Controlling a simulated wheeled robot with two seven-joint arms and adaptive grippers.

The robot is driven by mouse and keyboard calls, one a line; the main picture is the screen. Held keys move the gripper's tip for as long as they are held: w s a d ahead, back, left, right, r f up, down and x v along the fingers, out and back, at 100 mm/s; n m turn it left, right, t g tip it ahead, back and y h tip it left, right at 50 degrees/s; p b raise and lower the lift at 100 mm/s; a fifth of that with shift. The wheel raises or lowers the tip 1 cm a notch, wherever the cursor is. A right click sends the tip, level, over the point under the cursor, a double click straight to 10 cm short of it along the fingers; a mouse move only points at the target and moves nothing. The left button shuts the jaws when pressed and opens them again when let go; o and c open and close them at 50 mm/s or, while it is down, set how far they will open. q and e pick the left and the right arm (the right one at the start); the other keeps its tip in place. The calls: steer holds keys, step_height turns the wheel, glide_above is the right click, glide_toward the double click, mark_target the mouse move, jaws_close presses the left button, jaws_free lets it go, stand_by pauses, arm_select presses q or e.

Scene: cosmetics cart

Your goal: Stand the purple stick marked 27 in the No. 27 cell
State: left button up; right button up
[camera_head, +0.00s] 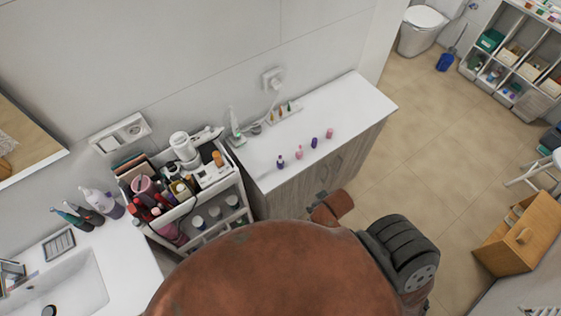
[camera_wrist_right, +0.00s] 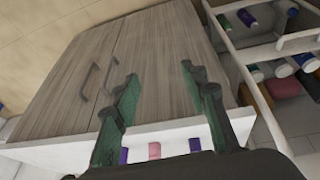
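In the head view two purple sticks, a nearer one (camera_head: 281,162) and a farther one (camera_head: 314,142), stand on the white cabinet top, with pink sticks between and beyond them. Their markings are too small to read, so I cannot tell which is 27. A small pale rack (camera_head: 284,114) with several small coloured items lies near the wall; its cell numbers are unreadable. My right gripper (camera_wrist_right: 160,78) is open and empty before the cabinet doors in the wrist view. Two purple sticks, one left (camera_wrist_right: 123,156) and one right (camera_wrist_right: 194,145), show beyond its fingers. My left gripper is not visible.
The wooden cabinet (camera_wrist_right: 100,70) has two handled doors. A cart (camera_head: 190,211) crowded with cosmetics stands left of it, close to the counter. A white tube (camera_head: 235,126) stands at the top's left back corner. The cabinet top's right end is clear.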

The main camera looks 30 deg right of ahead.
steer(key=w+r+t, duration=0.2)
steer(key=w+r, duration=0.4)
steer(key=n+t+y+p, duration=0.1)
steer(key=t+y, duration=0.1)
steer(key=t, duration=0.1)
glide_toward(282, 163)
steer(key=f, duration=0.1)
steer(key=w+f, duration=0.1)
steer(key=shift+w+f, duration=0.25)
steer(key=shift+f, duration=0.05)
steer(key=shift+w+f, duration=0.2)
steer(key=shift+w, duration=0.5)
steer(key=x, duration=0.3)
steer(key=p+x, duration=0.1)
steer(key=x, duration=0.3)
steer(key=shift+w+a, duration=0.2)
steer(key=shift+a, duration=0.05)
jaws_close()
